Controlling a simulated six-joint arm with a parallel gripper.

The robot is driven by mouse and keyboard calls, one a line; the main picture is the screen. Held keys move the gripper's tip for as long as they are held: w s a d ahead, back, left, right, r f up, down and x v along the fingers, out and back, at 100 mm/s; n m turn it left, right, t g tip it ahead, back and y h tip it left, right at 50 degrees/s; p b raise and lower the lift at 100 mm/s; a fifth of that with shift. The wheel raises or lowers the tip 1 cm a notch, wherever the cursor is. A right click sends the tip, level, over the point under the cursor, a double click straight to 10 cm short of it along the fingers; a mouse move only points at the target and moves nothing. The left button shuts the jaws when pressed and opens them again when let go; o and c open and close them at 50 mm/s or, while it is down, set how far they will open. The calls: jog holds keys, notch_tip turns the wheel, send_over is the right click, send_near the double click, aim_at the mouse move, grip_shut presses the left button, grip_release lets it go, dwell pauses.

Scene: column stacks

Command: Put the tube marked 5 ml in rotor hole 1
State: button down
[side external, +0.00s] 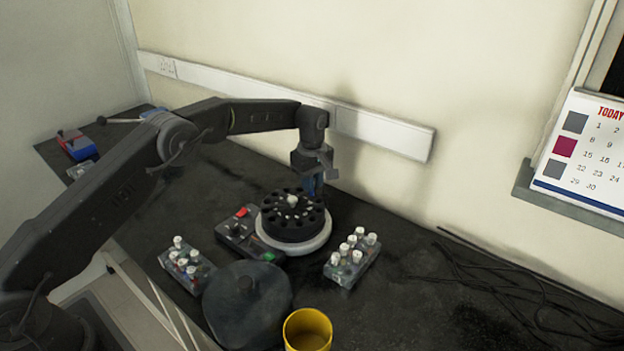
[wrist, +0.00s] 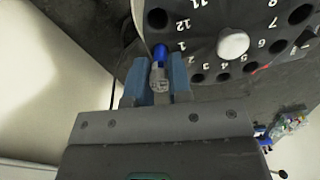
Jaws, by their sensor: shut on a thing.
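My gripper (wrist: 159,84) has blue fingers and is shut on a tube with a pale grey cap and a blue body (wrist: 160,53). No volume mark on it can be read. The black rotor (wrist: 221,17) carries white numbers around a pale centre knob. The tube's blue end lines up with the spot beside the number 1; I cannot tell whether it is inside that hole or just above it. In the side view my gripper (side external: 314,188) is over the far rim of the rotor (side external: 290,232), and the tube is hidden there.
White-capped tubes stand in a rack (side external: 352,260) right of the rotor and another rack (side external: 187,266) to its left. A dark round lid (side external: 247,300) and a yellow cup (side external: 307,331) are in front. Cables (side external: 490,285) lie at the right. The wall is close behind.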

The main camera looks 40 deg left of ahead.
jog(key=shift+f, duration=0.25)
jog(key=shift+f, duration=0.65)
jog(key=c, duration=0.6)
grip_release()
jog(key=shift+c, duration=0.2)
jog(key=shift+r, duration=3)
